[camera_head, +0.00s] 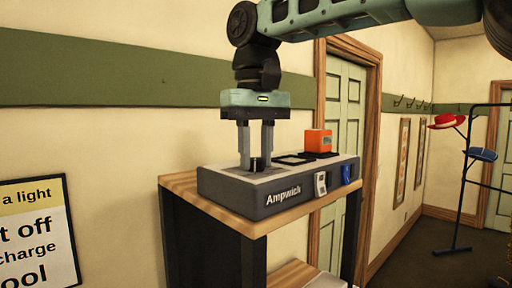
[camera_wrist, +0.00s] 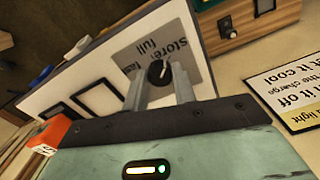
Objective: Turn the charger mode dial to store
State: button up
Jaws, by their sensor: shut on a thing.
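The charger (camera_head: 280,199) is a grey box marked Ampwick on a wood-topped stand. Its mode dial (camera_head: 254,164) is a small dark knob on the top plate; in the wrist view the dial (camera_wrist: 158,73) shows black with a white pointer mark. The exact mark the pointer faces is hard to tell.
An orange battery (camera_head: 318,140) sits on the charger's right part, beside an empty dark-framed bay (camera_head: 292,159). A sign (camera_head: 36,232) is at left. A hat rack (camera_head: 465,180) stands far right, with open floor before it.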

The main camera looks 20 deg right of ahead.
aim_at(256, 158)
jog(key=shift+m, duration=1)
jog(key=o, duration=1)
jog(key=shift+r, duration=0.1)
notch_tip(256, 158, up, 17)
jog(key=p, duration=0.5)
jog(key=shift+r, duration=0.15)
